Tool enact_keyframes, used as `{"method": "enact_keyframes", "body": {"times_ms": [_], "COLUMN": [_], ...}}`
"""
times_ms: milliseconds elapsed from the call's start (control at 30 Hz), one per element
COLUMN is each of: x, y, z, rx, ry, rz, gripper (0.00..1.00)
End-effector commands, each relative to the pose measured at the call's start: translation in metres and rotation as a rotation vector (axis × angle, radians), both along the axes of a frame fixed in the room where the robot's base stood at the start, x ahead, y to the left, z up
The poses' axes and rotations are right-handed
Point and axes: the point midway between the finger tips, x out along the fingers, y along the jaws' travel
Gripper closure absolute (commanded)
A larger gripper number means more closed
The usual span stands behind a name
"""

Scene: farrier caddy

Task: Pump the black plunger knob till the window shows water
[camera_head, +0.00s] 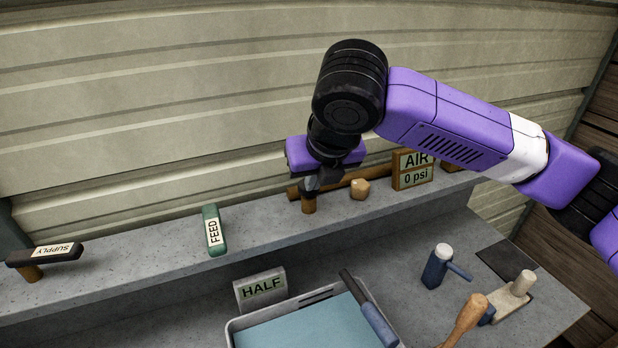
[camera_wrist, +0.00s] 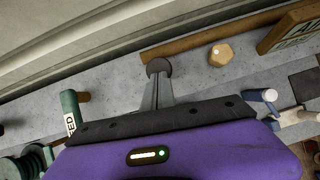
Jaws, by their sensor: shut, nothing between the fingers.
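My gripper (camera_head: 312,184) points down over the back shelf, with its fingers shut and nothing between them. In the wrist view the closed fingertips (camera_wrist: 158,80) meet the edge of a dark round knob (camera_wrist: 158,66), which looks like the plunger knob. Whether they touch it or only overlap it, I cannot tell. In the head view a short tan stem (camera_head: 308,204) shows just below the fingers; the knob is mostly hidden there. A wood-framed sign window (camera_head: 413,169) reads "AIR 0 psi". A grey plate (camera_head: 261,288) in front of the shelf reads "HALF". I see no window reading water.
A green FEED handle (camera_head: 214,230) and a black SUPPLY lever (camera_head: 45,254) stand left on the shelf. A wooden knob (camera_head: 360,188) and a wooden rail lie close right of my gripper. Below are a grey tray (camera_head: 237,329), a hammer-like tool and a blue bottle (camera_head: 436,270).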

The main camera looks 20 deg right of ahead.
Motion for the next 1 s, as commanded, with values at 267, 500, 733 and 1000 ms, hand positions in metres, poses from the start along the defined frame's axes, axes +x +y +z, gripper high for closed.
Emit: {"method": "enact_keyframes", "body": {"times_ms": [267, 500, 733, 1000], "x": [0.000, 0.000, 0.000, 0.000], "y": [0.000, 0.000, 0.000, 0.000], "z": [-0.005, 0.003, 0.018, 0.035], "rx": [0.000, 0.000, 0.000, 0.000], "ry": [0.001, 0.000, 0.000, 0.001], "rz": [0.000, 0.000, 0.000, 0.000], "gripper": [1.00, 1.00, 1.00, 1.00]}}
